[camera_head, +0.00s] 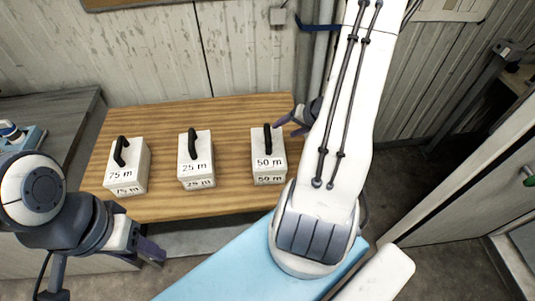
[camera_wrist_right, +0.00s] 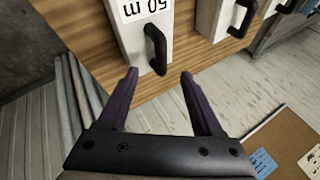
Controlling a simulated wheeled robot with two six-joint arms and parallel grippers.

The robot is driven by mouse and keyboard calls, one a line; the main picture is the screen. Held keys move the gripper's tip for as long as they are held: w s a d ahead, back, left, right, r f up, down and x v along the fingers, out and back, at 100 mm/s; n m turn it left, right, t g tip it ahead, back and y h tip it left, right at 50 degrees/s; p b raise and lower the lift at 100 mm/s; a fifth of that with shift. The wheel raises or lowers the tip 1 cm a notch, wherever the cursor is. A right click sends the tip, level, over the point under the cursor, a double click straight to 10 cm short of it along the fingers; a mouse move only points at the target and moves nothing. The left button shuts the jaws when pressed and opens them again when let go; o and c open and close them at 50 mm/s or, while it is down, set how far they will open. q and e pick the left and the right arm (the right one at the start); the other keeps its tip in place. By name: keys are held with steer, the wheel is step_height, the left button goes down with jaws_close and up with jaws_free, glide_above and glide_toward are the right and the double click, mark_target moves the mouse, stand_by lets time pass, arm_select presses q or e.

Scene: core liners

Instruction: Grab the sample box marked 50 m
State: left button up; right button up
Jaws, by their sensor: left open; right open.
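The sample box marked 50 m (camera_head: 268,160) is white with a black handle on top and stands upright at the right of a wooden table (camera_head: 225,117). In the right wrist view the 50 m box (camera_wrist_right: 133,28) is upside down in the picture, with its black handle (camera_wrist_right: 156,48) beyond the fingertips. My right gripper (camera_wrist_right: 158,75) is open and empty, apart from the handle. In the head view it shows beside the box's upper right, partly hidden by my right arm. My left gripper (camera_head: 150,250) is open and empty, low at the left, in front of the table.
Two similar white boxes stand to the left, one marked 25 m (camera_head: 196,160) and one marked 75 m (camera_head: 127,167). Bare wood lies between the boxes. A ribbed wall (camera_head: 150,55) stands behind the table. A grey bench (camera_head: 55,125) is at the left.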

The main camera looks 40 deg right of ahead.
mark_target(270, 137)
steer(key=shift+b+x, duration=0.75)
steer(key=shift+x, duration=4.3)
steer(key=shift+a, duration=0.1)
jaws_close()
steer(key=shift+r, duration=0.1)
